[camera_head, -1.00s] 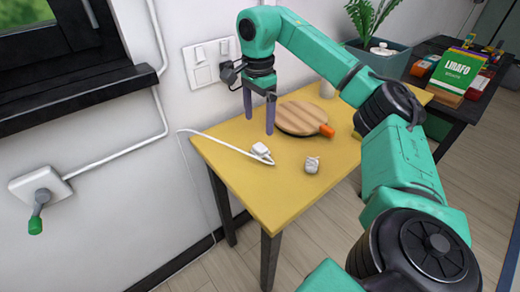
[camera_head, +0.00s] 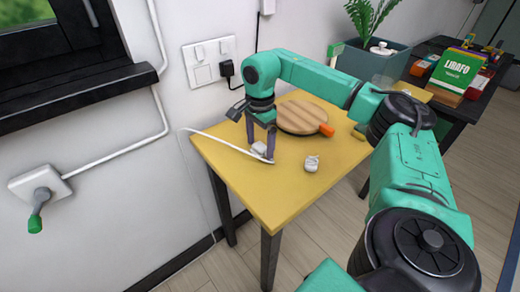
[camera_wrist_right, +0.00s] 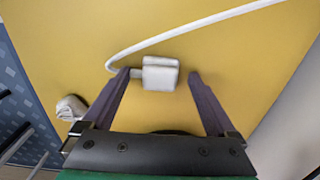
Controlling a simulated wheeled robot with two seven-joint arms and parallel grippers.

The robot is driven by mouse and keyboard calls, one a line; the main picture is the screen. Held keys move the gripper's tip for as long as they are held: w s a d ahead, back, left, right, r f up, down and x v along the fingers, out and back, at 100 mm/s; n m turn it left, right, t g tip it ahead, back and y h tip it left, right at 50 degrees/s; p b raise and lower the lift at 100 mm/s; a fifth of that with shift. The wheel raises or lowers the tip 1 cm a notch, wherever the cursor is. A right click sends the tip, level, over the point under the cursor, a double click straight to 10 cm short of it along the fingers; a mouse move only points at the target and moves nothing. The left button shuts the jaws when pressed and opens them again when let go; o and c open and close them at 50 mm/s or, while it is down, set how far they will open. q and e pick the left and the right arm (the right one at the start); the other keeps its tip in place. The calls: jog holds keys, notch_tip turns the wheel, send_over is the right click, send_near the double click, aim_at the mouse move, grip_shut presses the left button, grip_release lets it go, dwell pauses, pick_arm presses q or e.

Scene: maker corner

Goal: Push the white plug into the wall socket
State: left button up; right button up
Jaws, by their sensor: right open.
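The white plug (camera_head: 259,149) lies on the yellow table with its white cord running to the left, towards the wall. My right gripper (camera_head: 261,152) is lowered over it, fingers pointing down. In the right wrist view the plug (camera_wrist_right: 160,73) sits between the two spread fingertips (camera_wrist_right: 159,76). My left gripper is out of view.
A round wooden board (camera_head: 298,117) with an orange end lies behind the gripper. A small white object (camera_head: 312,163) lies right of it. A wall box (camera_head: 40,186) with a green-tipped grey part is at far left. The table's front (camera_head: 270,205) is clear.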

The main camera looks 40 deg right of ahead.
jog(key=shift+c, duration=0.3)
jog(key=c, duration=1.3)
jog(key=shift+r, duration=0.1)
notch_tip(320, 180, up, 10)
jog(key=p, duration=0.1)
notch_tip(320, 180, up, 10)
jog(key=p, duration=0.6)
send_over(260, 145)
jog(key=shift+s+a, duration=0.1)
